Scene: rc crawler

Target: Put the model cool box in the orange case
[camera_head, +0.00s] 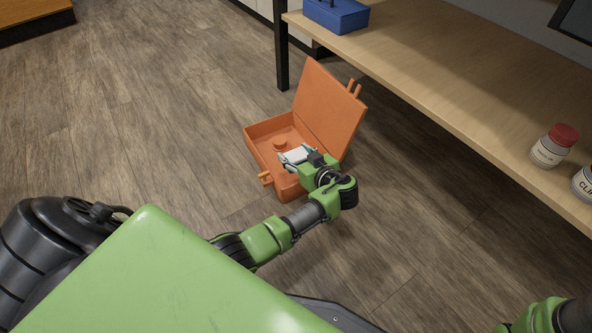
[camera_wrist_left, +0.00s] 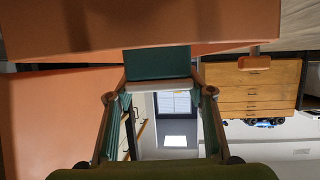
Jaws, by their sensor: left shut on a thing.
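The orange case (camera_head: 330,108) stands open on the floor, its lid raised on the right side. My left gripper (camera_head: 295,157) is over the case's near part. It is shut on the model cool box (camera_head: 297,155), whose white face shows between the fingers. In the left wrist view the cool box (camera_wrist_left: 157,64) is teal with a white strip, held between the two fingertips (camera_wrist_left: 158,90). The case (camera_wrist_left: 60,30) fills the top and left of that view. I cannot tell whether the box touches the case floor. My right gripper is not in view.
A wooden bench (camera_head: 440,75) runs along the right, bearing a blue box (camera_head: 336,15) and a red-lidded jar (camera_head: 554,146). The wooden floor (camera_head: 150,110) left of the case is clear.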

